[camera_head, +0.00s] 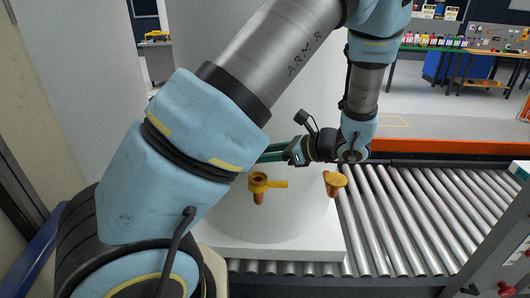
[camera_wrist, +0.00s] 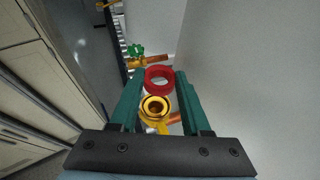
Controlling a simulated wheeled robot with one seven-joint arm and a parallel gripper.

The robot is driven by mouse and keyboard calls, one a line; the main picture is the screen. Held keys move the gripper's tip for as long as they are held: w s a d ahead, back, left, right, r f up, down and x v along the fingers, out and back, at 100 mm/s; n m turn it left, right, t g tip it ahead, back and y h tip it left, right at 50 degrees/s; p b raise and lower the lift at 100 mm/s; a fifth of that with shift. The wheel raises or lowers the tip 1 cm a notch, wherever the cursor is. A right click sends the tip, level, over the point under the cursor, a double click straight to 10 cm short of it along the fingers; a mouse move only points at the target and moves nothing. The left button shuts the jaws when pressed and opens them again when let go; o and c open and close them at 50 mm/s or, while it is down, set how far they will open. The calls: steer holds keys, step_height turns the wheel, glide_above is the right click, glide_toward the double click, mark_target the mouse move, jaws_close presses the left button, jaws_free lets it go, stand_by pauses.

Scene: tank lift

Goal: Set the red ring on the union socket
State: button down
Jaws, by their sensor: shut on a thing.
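The red ring (camera_wrist: 158,88) is held between the green fingertips of my gripper (camera_wrist: 159,78) in the wrist view. It is hidden behind my arm in the head view. A brass union socket (camera_wrist: 146,109) with a round open mouth shows between the fingers, closer to the palm than the ring in the picture. I cannot tell the gap between ring and socket. In the head view my gripper (camera_head: 275,152) points left, its tips hidden by my arm. A brass fitting with an open cup and yellow lever, seemingly the same socket (camera_head: 257,179), is just below it.
The white tank (camera_head: 295,225) stands on a roller conveyor (camera_head: 400,220). A second brass fitting (camera_head: 335,181) is at its right. In the wrist view a green handwheel (camera_wrist: 135,50) and a copper pipe (camera_wrist: 160,58) lie beyond the ring. A pale wall-like surface (camera_wrist: 250,80) fills the right.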

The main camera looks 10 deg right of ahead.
steer(key=shift+f+b, duration=1.5)
steer(key=shift+f, duration=1.25)
steer(key=shift+f, duration=0.5)
steer(key=shift+c, duration=1.8)
jaws_free()
steer(key=shift+o, duration=0.4)
steer(key=shift+s+d, duration=0.1)
steer(key=shift+d, duration=0.05)
steer(key=b+v, duration=0.3)
steer(key=v, duration=0.7)
steer(key=shift+s+d, duration=0.15)
steer(key=shift+d, duration=0.05)
steer(key=shift+d, duration=0.1)
